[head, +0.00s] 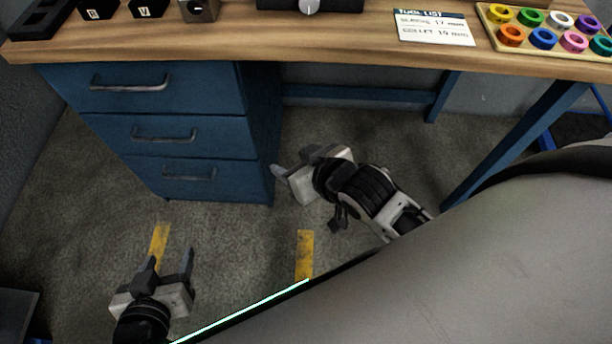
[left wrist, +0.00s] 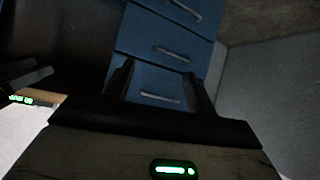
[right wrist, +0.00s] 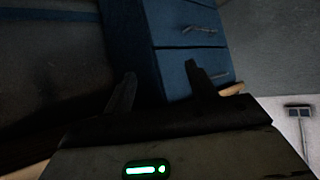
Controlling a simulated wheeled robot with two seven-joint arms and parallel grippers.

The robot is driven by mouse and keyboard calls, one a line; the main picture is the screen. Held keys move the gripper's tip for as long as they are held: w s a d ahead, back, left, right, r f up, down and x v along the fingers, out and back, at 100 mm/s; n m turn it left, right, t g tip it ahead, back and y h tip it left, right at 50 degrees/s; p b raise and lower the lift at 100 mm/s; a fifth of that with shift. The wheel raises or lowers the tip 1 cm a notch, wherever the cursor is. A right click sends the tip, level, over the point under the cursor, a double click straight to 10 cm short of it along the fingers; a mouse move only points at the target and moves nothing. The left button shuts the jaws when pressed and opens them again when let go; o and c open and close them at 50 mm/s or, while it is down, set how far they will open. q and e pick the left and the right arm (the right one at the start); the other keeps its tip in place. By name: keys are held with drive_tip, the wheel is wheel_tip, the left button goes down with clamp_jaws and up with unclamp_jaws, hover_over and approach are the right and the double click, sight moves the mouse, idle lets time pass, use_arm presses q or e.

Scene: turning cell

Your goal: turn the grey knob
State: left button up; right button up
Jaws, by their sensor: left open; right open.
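A light grey knob (head: 309,6) sits on the front of a dark box (head: 346,5) on the workbench, at the top edge of the head view. The picture edge cuts off the upper part of the box. My left gripper (head: 172,262) is open and empty, low over the floor at the lower left, well away from the knob. My right gripper (head: 292,163) is open and empty, below the bench top and right of the drawers, also apart from the knob. Neither wrist view shows the knob.
The wooden bench top (head: 330,48) overhangs blue drawers (head: 165,90) with metal handles. A tool list card (head: 433,28) and a tray of coloured rings (head: 490,32) lie at the right. Black blocks and a metal block (head: 200,10) stand left of the box.

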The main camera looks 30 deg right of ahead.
use_arm(q)
drive_tip(key=shift+w+r+p, duration=0.1)
drive_tip(key=shift+r+p, duration=0.25)
drive_tip(key=shift+r, duration=0.2)
use_arm(e)
drive_tip(key=s+f, duration=0.1)
drive_tip(key=s, duration=0.1)
drive_tip(key=s+f, duration=0.1)
drive_tip(key=s, duration=0.1)
drive_tip(key=shift+f, duration=0.2)
use_arm(q)
drive_tip(key=shift+a+f, duration=0.15)
drive_tip(key=shift+f, duration=0.4)
use_arm(e)
drive_tip(key=s, duration=0.1)
drive_tip(key=f, duration=0.1)
drive_tip(key=s, duration=0.1)
drive_tip(key=shift+s+d+f+n+y, duration=0.15)
drive_tip(key=shift+s+f+n+y, duration=0.1)
drive_tip(key=shift+s+n+y, duration=0.1)
use_arm(q)
drive_tip(key=shift+c, duration=0.4)
use_arm(e)
drive_tip(key=shift+c, duration=0.4)
idle(1.1)
